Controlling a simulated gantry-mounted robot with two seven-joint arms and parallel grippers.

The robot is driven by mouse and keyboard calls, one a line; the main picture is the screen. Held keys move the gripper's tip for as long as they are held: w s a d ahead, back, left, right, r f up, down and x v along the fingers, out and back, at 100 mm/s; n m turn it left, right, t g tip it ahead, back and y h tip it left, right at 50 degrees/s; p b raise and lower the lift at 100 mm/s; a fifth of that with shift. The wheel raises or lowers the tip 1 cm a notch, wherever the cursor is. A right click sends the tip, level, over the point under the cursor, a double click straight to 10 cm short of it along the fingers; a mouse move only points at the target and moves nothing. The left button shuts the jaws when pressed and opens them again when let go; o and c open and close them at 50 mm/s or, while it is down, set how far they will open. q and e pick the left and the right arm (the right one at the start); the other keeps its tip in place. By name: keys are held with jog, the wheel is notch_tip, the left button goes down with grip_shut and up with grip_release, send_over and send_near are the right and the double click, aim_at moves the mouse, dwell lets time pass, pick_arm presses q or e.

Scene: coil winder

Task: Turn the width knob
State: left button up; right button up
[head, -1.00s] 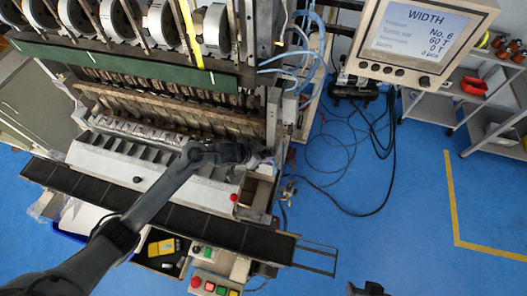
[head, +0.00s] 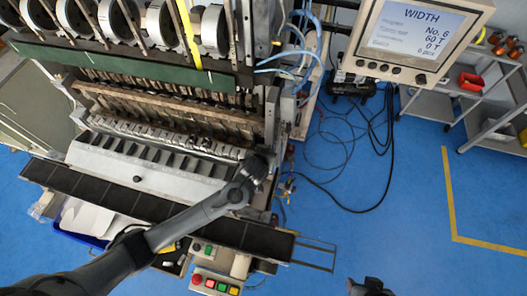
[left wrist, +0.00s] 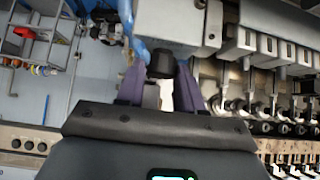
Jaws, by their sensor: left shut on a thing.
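My left gripper (head: 262,163) is at the right end of the coil winder (head: 150,165), and my forearm and hand cover what it touches there. In the left wrist view, the purple fingers of my left gripper (left wrist: 160,75) are on both sides of a black round knob (left wrist: 160,63) in front of a grey block, and the gripper is shut on it. I cannot read a label on this knob. The screen (head: 422,35) at the upper right reads WIDTH. A dark part of my right gripper (head: 370,287) shows at the bottom edge; its jaws are unclear.
A row of buttons (head: 213,284) sits at the machine's lower front. Blue hoses (head: 305,60) hang at the machine's right side, and dark cables (head: 385,150) lie on the floor. A shelf with a red bin (head: 471,82) stands at the right.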

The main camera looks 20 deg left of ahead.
pick_arm(q)
jog(key=shift+n, duration=0.3)
jog(key=o, duration=1)
jog(key=shift+o, duration=0.2)
jog(key=shift+s+d+r, duration=0.1)
jog(key=shift+s+r, duration=0.15)
jog(key=shift+r, duration=0.15)
jog(key=p+v, duration=0.2)
jog(key=v, duration=0.8)
